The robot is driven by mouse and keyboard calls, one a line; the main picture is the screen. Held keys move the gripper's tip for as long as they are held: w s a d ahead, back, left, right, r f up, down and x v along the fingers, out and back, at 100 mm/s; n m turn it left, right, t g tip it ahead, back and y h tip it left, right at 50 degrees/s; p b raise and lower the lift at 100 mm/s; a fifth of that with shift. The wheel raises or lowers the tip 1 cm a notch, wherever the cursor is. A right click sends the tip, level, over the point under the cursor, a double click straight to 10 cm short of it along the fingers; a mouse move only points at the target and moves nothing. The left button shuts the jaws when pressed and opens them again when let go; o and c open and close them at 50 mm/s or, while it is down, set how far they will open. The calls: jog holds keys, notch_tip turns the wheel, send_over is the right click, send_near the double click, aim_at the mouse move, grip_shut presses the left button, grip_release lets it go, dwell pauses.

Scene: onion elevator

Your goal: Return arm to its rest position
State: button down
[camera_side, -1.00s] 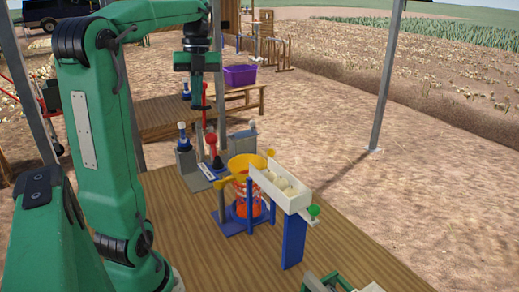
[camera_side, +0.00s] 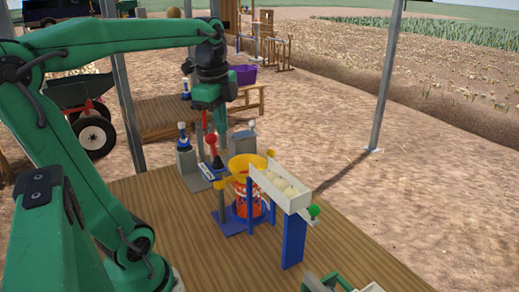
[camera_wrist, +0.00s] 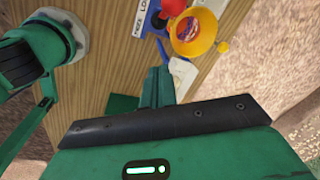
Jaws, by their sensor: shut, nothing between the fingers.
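My green arm reaches in from the left, and its forearm runs level across the upper part of the side view. My gripper (camera_side: 222,150) hangs down at its end, above the far part of the wooden table, behind the yellow funnel (camera_side: 247,161). In the wrist view my gripper (camera_wrist: 157,72) shows its narrow fingers together, with nothing between them. The funnel also shows in the wrist view (camera_wrist: 208,42), apart from the fingers. I cannot tell the exact gap between fingertips and table fittings.
A white trough (camera_side: 279,190) with pale onions stands right of the funnel on a blue post (camera_side: 293,242). A red-knobbed lever (camera_side: 211,141) and grey control boxes (camera_side: 186,158) stand at the back left. The table's front middle (camera_side: 215,265) is clear.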

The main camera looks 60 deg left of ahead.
jog(key=s+d+f+n+t, duration=0.3)
jog(key=d+f+n, duration=0.4)
jog(key=d+n, duration=0.4)
jog(key=shift+s+d+f+t+h, duration=0.15)
jog(key=shift+s+d+t+h, duration=0.15)
jog(key=shift+t, duration=0.3)
